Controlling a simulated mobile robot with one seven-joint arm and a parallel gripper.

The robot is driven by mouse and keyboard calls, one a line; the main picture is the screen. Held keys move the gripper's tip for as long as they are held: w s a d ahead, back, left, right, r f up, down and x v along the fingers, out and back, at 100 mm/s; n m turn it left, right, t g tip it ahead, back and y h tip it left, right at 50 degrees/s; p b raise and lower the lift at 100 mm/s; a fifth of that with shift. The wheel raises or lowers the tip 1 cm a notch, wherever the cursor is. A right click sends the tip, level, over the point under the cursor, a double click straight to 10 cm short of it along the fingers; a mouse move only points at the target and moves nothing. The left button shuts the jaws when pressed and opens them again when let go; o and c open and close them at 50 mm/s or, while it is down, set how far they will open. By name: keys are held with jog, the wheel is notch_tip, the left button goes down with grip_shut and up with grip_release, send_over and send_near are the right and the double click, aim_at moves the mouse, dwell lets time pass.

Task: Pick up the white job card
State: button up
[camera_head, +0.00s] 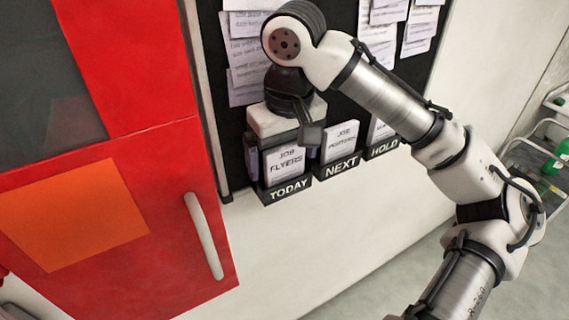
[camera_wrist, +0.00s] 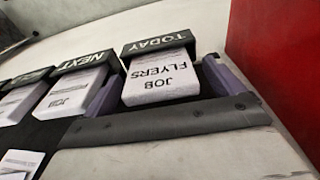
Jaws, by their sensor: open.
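The white job card reading "JOB FLYERS" (camera_head: 284,166) stands in the black holder labelled "TODAY" (camera_head: 289,189) on the wall board. In the wrist view the same card (camera_wrist: 161,80) shows nearly face-on, with its lower edge in the holder (camera_wrist: 158,43). My gripper (camera_head: 281,150) is at this holder, pointing down over the card. In the wrist view its two purple-grey fingers stand apart, one on each side of the card, and my gripper (camera_wrist: 165,84) is open. I cannot tell whether either finger touches the card.
Two similar holders stand beside it: the middle one with a "JOB" card (camera_head: 341,141), and "HOLD" (camera_head: 384,148), partly hidden by my arm. Papers (camera_head: 247,50) hang above on the dark board. A red cabinet (camera_head: 140,60) with a white handle (camera_head: 204,236) stands close on the left.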

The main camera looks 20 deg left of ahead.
jog(key=shift+f, duration=0.1)
jog(key=shift+c, duration=0.2)
jog(key=c, duration=1)
